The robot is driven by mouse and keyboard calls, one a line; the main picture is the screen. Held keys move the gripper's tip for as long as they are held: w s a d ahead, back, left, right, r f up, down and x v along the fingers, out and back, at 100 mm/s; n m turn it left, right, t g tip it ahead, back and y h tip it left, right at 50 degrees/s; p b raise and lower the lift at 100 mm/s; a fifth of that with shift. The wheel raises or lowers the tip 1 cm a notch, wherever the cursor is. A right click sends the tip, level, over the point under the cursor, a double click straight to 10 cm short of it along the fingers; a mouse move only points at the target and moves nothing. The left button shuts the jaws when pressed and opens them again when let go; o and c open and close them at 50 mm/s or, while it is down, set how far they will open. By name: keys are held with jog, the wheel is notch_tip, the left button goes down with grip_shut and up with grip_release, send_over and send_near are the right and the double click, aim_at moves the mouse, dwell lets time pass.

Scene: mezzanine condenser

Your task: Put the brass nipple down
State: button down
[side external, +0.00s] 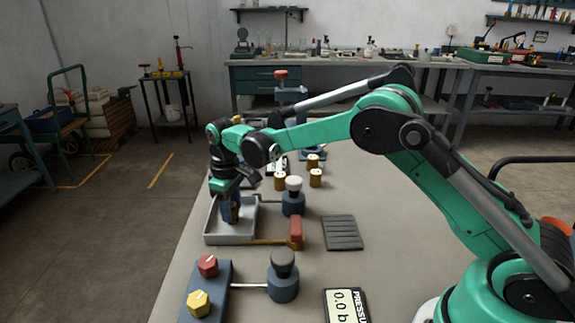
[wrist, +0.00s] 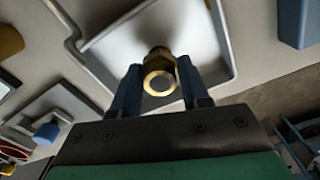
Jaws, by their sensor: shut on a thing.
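The brass nipple (wrist: 159,82) is a ring-ended brass fitting, held between the two blue fingers of my gripper (wrist: 158,68) in the wrist view. In the side view my gripper (side external: 230,210) points down over the shallow pale tray (side external: 222,239), and part of the brass nipple (side external: 236,213) shows beside a blue finger. The tray also shows behind the nipple in the wrist view (wrist: 205,40). The nipple is inside the tray's outline. I cannot tell whether its lower end touches the tray floor.
A ribbed grey mat (side external: 342,233) is farther right. A dark-knobbed valve (side external: 283,278) stands in front.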

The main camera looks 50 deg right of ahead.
jog(key=shift+f, duration=0.1)
jog(key=shift+c, duration=2.1)
grip_release()
jog(key=s+d+r+m+t, duration=0.1)
jog(key=s+r, duration=0.1)
jog(key=r, duration=0.6)
jog(key=s+d+r+t, duration=0.1)
jog(key=s+r, duration=0.2)
jog(key=r, duration=0.5)
jog(key=s+d+f+m+t, duration=0.1)
jog(key=s+f+m+t, duration=0.1)
jog(key=s, duration=0.5)
jog(key=s+d+f+m+t, duration=0.1)
jog(key=s+f+m+t, duration=0.1)
jog(key=s, duration=0.5)
jog(key=shift+d+f+t, duration=0.15)
jog(key=shift+f+t, duration=0.1)
jog(key=shift+t, duration=0.35)
